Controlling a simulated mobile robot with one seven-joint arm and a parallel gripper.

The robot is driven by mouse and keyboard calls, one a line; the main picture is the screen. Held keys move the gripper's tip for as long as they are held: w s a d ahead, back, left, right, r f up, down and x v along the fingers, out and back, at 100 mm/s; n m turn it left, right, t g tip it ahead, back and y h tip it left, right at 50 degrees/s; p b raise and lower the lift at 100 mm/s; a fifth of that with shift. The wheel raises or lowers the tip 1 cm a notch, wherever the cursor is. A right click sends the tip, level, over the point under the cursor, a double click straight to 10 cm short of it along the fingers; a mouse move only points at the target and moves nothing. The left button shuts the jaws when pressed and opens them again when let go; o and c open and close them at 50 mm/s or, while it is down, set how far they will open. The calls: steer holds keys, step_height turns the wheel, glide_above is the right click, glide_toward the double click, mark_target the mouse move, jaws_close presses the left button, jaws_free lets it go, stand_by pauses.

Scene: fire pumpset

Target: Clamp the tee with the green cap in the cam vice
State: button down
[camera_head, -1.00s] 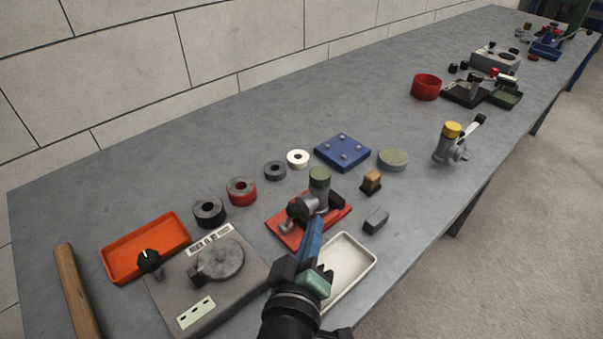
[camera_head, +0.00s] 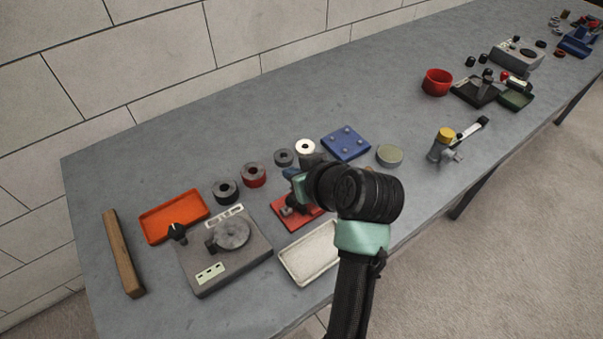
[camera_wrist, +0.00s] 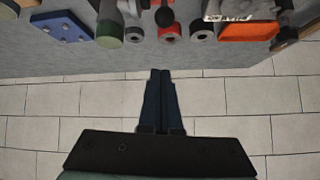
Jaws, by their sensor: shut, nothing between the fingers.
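The red base of the cam vice (camera_head: 284,217) shows beside my arm in the head view, with a grey part and a dark knob on it. The green-capped tee is hidden behind my arm there. In the wrist view its green cap (camera_wrist: 109,34) is at the top, left of a dark ball knob (camera_wrist: 165,16) on a lever. My gripper (camera_wrist: 162,72) is shut and empty. Its fingers are above the bench edge by the wall, apart from the tee. Whether the vice grips the tee cannot be told.
Several rings (camera_head: 254,174) and a blue plate (camera_head: 346,143) lie behind the vice. A white tray (camera_head: 288,270), a grey box with a disc (camera_head: 250,255) and an orange tray (camera_head: 160,222) are nearby. A yellow-capped fitting (camera_head: 437,151) stands at right.

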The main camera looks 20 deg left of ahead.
mark_target(296, 204)
steer(key=f, duration=0.3)
steer(key=a+f, duration=0.1)
steer(key=f, duration=0.1)
steer(key=shift+w+p, duration=0.3)
steer(key=shift+p, duration=0.05)
steer(key=shift+s+d+f, duration=0.15)
steer(key=shift+s+f, duration=0.1)
steer(key=shift+f, duration=0.05)
steer(key=shift+s+d+f, duration=0.1)
steer(key=shift+f, duration=0.1)
steer(key=shift+s+d+f+t+y+b, duration=0.3)
steer(key=shift+s+d+y+b, duration=0.1)
steer(key=shift+b, duration=0.6)
steer(key=shift+d+r, duration=0.1)
steer(key=shift+r, duration=0.1)
